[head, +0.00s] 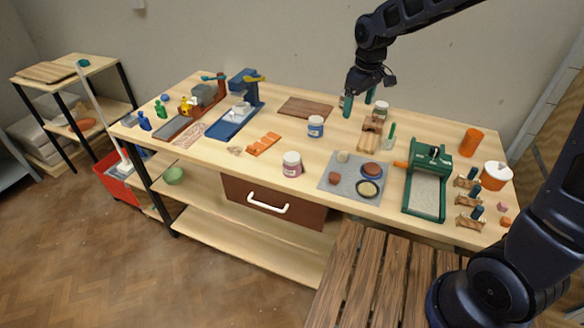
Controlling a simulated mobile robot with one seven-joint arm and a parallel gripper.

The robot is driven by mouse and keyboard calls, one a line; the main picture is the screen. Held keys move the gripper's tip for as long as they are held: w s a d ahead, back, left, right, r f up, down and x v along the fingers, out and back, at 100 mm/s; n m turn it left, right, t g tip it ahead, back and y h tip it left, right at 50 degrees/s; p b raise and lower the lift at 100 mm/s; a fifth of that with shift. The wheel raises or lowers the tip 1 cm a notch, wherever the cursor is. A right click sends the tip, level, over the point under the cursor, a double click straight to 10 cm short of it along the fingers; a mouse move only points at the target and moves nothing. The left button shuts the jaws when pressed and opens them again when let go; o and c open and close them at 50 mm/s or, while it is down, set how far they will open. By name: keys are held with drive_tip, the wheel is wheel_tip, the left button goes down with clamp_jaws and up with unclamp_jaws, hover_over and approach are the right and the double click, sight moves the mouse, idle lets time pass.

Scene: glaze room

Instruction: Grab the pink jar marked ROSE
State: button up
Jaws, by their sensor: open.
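A pink jar (292,166) with a pale lid stands upright near the front edge of the workbench (215,155), above the brown drawer. Its label is too small to read. My gripper (358,102) hangs over the back of the bench, to the right of and behind the pink jar. Its green-tipped fingers are apart, with nothing seen between them. A blue jar (315,128) with a pale lid stands between the pink jar and my gripper.
A grey mat (332,183) with small dishes lies right of the pink jar. Orange blocks (263,144) lie to its left. A third pale-lidded jar (381,109) stands close to my gripper. A green-framed tray (425,190) is farther right. Bare wood surrounds the pink jar.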

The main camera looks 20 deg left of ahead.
sight(292, 157)
drive_tip(key=s+a+f+n, duration=0.1)
drive_tip(key=s+a+f, duration=0.2)
drive_tip(key=a, duration=0.2)
drive_tip(key=s+a+f+n, duration=0.2)
drive_tip(key=s+a+f, duration=0.1)
drive_tip(key=a, duration=0.3)
drive_tip(key=s+a+f+n+g, duration=0.1)
drive_tip(key=s+a+f, duration=0.2)
drive_tip(key=a+f, duration=0.1)
drive_tip(key=shift+s+a+n+h, duration=0.1)
drive_tip(key=shift+a+n+h, duration=0.25)
drive_tip(key=shift+a, duration=0.45)
drive_tip(key=shift+s+a+f, duration=0.1)
drive_tip(key=shift+f, duration=0.25)
drive_tip(key=shift+s+f, duration=0.15)
drive_tip(key=shift+f, duration=4.95)
drive_tip(key=c, duration=1.2)
